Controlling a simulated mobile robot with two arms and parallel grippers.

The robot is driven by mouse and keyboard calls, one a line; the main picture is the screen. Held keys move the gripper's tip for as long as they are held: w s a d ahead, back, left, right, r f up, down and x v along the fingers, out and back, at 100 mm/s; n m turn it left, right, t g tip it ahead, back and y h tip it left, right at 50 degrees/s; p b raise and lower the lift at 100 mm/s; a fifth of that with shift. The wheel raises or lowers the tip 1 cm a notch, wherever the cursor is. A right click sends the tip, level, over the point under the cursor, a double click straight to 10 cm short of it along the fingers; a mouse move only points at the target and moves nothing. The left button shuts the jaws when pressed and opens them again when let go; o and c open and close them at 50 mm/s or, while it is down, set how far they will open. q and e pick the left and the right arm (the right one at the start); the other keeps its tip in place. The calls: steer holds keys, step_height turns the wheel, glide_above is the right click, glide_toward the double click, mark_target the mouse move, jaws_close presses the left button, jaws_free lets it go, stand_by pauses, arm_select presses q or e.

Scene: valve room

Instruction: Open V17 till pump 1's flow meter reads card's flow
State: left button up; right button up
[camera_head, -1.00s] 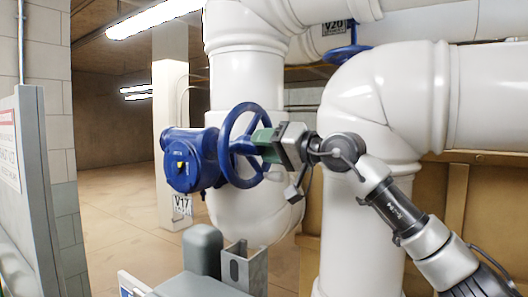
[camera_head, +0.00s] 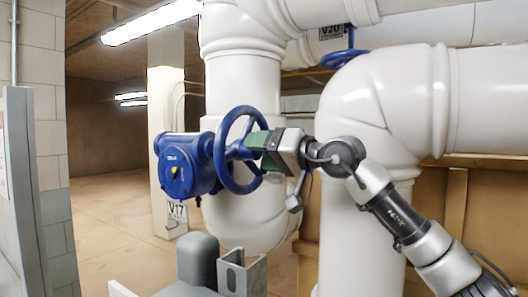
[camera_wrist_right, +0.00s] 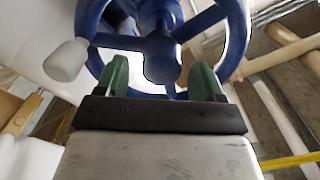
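The V17 valve has a blue body (camera_head: 184,165) with a blue handwheel (camera_head: 222,150), left of centre in the head view. Its V17 tag (camera_head: 177,212) shows below it. My right gripper (camera_head: 258,141) reaches the wheel from the right. In the right wrist view, the green fingers of my right gripper (camera_wrist_right: 160,80) are spread apart, with the wheel's hub and a spoke (camera_wrist_right: 150,42) in front of and between them. A white knob (camera_wrist_right: 67,60) on the wheel lies left of the fingers. Contact is unclear. My left gripper, the flow meter and the card are not visible.
Thick white pipes (camera_head: 365,100) stand behind and right of my arm. Another blue handwheel (camera_head: 345,57) sits by the V20 tag (camera_head: 332,32). A grey panel (camera_head: 18,190) stands at the left edge. Open floor (camera_head: 120,205) lies behind the valve.

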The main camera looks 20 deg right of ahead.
steer(key=shift+r, duration=0.1)
steer(key=b+v, duration=0.4)
steer(key=v, duration=0.7)
stand_by(0.5)
